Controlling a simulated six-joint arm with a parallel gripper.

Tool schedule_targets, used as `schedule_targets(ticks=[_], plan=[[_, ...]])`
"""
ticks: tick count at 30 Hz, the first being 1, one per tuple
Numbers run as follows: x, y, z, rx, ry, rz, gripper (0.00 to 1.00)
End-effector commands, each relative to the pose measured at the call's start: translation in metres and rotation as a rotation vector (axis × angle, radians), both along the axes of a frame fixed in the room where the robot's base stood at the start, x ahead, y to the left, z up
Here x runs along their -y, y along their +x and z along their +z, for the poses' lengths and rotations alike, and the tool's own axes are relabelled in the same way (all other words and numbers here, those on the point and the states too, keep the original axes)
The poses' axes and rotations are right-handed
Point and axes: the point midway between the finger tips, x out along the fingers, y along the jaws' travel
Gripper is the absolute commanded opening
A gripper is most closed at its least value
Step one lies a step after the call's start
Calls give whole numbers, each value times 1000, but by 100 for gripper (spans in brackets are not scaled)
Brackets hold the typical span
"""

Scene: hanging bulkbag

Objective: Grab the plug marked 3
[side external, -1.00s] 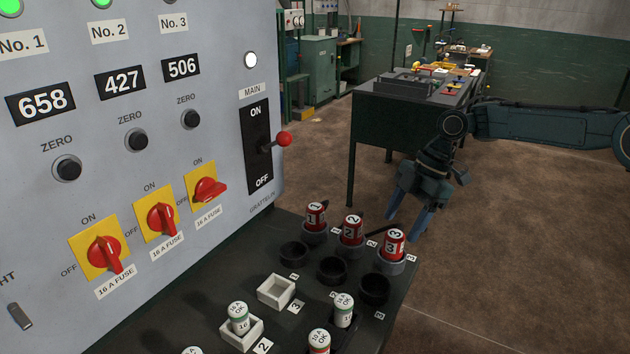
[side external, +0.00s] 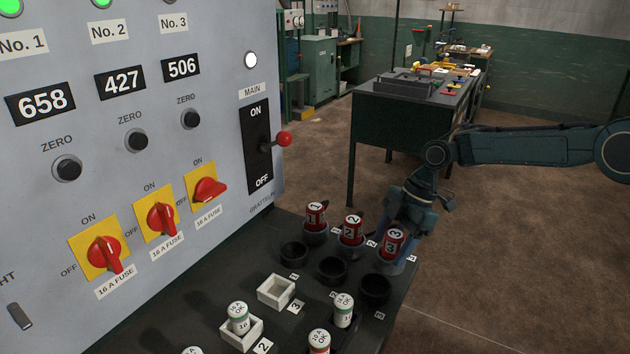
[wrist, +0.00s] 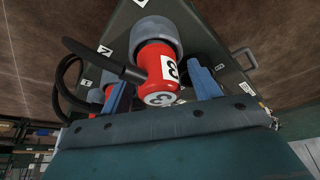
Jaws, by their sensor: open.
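The red plug marked 3 (side external: 391,243) stands in its dark round socket at the right end of a row of plugs. It also shows in the wrist view (wrist: 158,68), with the number 3 on its side and top. My gripper (side external: 398,245) is at this plug, behind it in the side view. In the wrist view its two blue fingers (wrist: 162,88) are apart, one on each side of the plug. I cannot tell whether either finger touches it. Part of the fingers is hidden behind the plug in the side view.
Plug 2 (side external: 351,229) and plug 1 (side external: 315,215) stand close by to the left. Empty black sockets (side external: 375,289) lie in front. A black cable (wrist: 105,60) runs beside plug 3. The grey switch panel (side external: 225,120) rises at left.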

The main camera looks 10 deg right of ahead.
Motion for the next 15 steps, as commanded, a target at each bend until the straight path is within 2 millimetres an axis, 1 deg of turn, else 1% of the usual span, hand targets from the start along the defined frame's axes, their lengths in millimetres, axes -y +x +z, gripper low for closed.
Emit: schedule_targets(ticks=[13,14,15], plan=[[0,0,0,0,0,0,62],[0,0,0,1,0,0,60],[0,0,0,0,0,0,52]])
